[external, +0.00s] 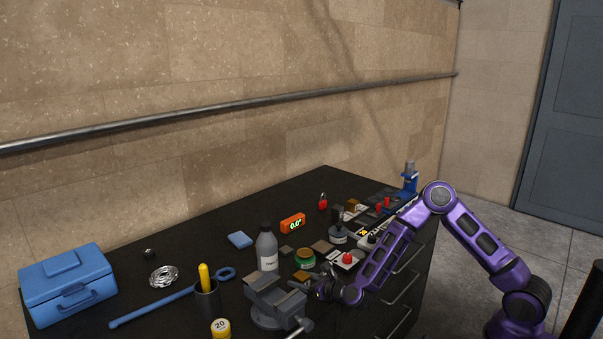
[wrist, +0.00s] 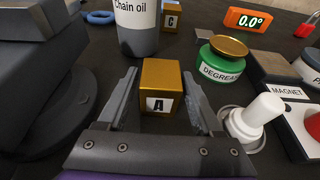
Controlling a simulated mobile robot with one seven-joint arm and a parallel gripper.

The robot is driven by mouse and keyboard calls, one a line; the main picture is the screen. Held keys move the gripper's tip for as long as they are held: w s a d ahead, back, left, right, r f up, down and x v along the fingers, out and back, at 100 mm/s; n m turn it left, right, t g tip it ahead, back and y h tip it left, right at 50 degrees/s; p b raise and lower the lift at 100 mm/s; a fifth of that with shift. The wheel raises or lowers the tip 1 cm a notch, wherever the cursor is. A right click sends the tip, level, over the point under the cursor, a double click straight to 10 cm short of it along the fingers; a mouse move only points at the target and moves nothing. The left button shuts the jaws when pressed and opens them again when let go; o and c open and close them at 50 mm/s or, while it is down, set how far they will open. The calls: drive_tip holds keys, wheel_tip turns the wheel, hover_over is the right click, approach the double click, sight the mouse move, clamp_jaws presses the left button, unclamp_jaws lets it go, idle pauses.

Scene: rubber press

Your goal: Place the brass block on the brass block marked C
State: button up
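A brass block marked A (wrist: 160,85) stands between the fingers of my gripper (wrist: 161,95) in the wrist view. The fingers are spread, one on each side, with narrow dark gaps beside the block's front. In the external view this block (external: 301,276) shows beside the vise, with my gripper (external: 322,286) at its right. The brass block marked C (wrist: 172,17) is far back in the wrist view, just right of the chain oil bottle, its top cut off by the frame. I cannot make out block C in the external view.
The vise (external: 272,298) stands close on the left. The chain oil bottle (wrist: 137,25) stands behind block A. A green degreaser tin (wrist: 222,62) and a white-knobbed tool (wrist: 258,118) are on the right. The orange display (wrist: 250,20) stands farther back.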

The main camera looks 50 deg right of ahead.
clamp_jaws()
drive_tip(key=shift+r, duration=0.2)
